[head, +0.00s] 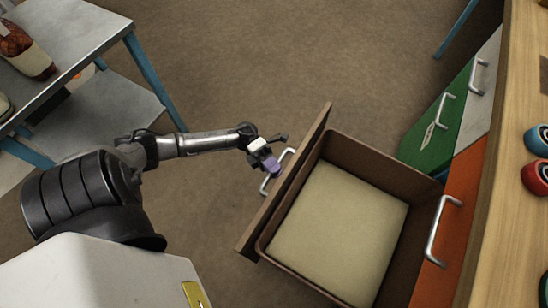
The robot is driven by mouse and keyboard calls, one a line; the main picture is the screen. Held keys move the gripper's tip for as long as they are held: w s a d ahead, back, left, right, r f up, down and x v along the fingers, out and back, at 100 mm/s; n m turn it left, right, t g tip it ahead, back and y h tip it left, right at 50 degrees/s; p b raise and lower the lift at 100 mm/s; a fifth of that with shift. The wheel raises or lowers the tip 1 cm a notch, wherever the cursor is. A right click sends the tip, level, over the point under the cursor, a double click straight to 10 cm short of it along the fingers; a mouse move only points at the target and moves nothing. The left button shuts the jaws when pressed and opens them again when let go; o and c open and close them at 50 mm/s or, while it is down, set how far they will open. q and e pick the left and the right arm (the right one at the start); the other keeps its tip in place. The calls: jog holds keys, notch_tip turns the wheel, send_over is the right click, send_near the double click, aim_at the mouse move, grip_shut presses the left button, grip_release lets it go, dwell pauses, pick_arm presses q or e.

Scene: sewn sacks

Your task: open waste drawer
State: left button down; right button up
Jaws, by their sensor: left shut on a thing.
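A brown waste drawer (316,146) stands pulled out from the cabinet at the right. Its box has a pale bottom and looks empty. The drawer's front panel faces left and carries a silver bar handle (287,154). My left gripper (271,166) reaches in from the left and is shut on this handle, near its middle. The fingers hide part of the bar. My right gripper is not in view.
The cabinet has green (428,140), grey and orange (462,205) fronts with silver handles. Its wooden top (515,130) holds cups or bowls at the right edge. A grey table (75,38) with blue legs stands upper left. Open brown floor lies between.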

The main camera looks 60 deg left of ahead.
pick_arm(q)
jog(key=c, duration=1.1)
grip_release()
jog(key=shift+a, duration=0.15)
jog(key=a+f, duration=0.2)
jog(key=a, duration=1.1)
jog(key=shift+s+a+f+p, duration=0.15)
jog(key=shift+s+f+p, duration=0.1)
jog(key=shift+s+p, duration=0.15)
